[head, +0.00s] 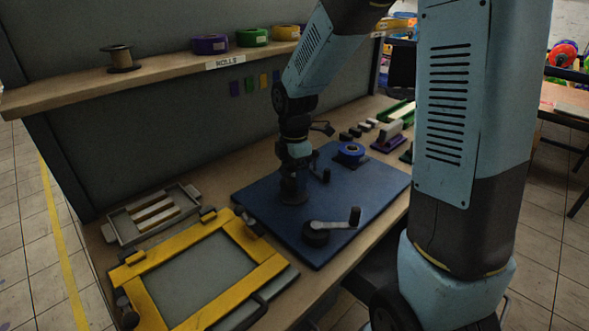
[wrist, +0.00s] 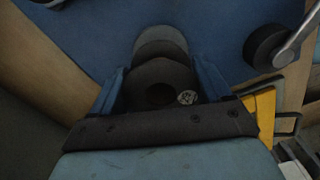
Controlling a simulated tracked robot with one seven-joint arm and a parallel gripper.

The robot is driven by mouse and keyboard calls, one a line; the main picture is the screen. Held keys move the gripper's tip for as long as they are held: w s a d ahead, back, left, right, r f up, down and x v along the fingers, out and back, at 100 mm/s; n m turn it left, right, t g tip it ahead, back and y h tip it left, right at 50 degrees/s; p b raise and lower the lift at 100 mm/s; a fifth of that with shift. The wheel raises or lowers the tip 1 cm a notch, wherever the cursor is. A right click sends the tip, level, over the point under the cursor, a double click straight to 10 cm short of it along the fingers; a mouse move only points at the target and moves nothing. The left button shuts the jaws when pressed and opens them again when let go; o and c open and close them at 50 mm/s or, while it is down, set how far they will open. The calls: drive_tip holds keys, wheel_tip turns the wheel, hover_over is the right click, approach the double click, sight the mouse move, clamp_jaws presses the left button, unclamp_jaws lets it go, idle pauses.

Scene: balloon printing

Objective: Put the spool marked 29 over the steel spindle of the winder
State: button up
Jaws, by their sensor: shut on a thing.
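In the head view my gripper (head: 293,188) points down, low over the blue board (head: 262,198). The wrist view shows the gripper (wrist: 160,92) shut on a dark spool (wrist: 150,72) with a round centre hole. A small pale round label sits on its top; I cannot read the number. A grey rounded part (wrist: 160,40) shows just beyond the spool; I cannot tell whether it belongs to the spool. I cannot make out the steel spindle, nor whether the spool is around it. A crank with a black hub (head: 316,233) lies on the board's front part.
A yellow frame (head: 150,280) lies at the front left, beside the board. A blue roll (head: 351,150) stands on the board's far part. A grey tray (head: 118,228) holds pale bars.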

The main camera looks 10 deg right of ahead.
drive_tip(key=shift+f, duration=1.6)
drive_tip(key=shift+f, duration=0.1)
drive_tip(key=o, duration=1)
wheel_tip(320, 180, up, 14)
drive_tip(key=shift+a+f, duration=0.1)
